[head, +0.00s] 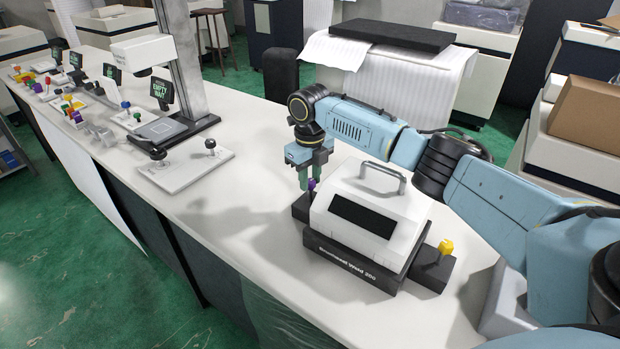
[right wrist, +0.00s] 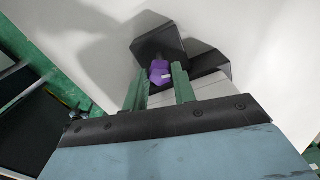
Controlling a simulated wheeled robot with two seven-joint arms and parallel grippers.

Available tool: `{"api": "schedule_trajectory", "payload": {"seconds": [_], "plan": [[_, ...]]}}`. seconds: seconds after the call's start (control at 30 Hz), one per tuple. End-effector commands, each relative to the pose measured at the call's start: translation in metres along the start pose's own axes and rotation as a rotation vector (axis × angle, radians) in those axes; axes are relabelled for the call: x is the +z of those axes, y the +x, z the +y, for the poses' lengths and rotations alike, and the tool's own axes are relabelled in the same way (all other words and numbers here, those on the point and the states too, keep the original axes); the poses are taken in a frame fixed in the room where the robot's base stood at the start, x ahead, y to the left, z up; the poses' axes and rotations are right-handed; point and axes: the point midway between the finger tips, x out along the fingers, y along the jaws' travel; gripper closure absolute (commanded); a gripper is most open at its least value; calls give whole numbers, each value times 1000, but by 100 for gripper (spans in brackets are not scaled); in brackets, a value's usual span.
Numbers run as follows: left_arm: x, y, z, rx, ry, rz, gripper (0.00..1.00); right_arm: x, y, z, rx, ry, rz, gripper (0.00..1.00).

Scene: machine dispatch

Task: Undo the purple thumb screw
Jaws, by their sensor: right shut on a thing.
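The purple thumb screw (head: 312,185) stands on the dark ledge at the left side of a white machine (head: 372,215) with a grey handle. My right gripper (head: 308,178) reaches down over it from above, its green fingers at the screw's head. In the right wrist view the purple thumb screw (right wrist: 160,72) lies between the tips of the two green fingers of my right gripper (right wrist: 161,85), which is shut on it. The screw's shaft and base are mostly hidden. My left gripper is not in view.
A yellow thumb screw (head: 445,247) stands on the machine's right ledge. A plate with two black knobs (head: 186,168) lies to the left on the white bench (head: 240,220). The bench between plate and machine is clear.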

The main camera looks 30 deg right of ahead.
Motion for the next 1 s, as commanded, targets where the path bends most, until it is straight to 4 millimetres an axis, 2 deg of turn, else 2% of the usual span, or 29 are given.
{"api": "schedule_trajectory", "payload": {"seconds": [0.13,0.17,0.33,0.67,0.83,1.0], "plan": [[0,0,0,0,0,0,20,0,0,0,0,0,0,96],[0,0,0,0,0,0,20,0,0,0,0,0,0,72],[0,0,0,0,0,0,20,0,0,0,0,1,0,52],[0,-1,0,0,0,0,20,0,-4,0,0,1,-2,52],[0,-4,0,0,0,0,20,1,-28,-1,0,1,-5,52],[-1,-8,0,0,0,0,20,1,-68,0,0,0,-5,52]]}}
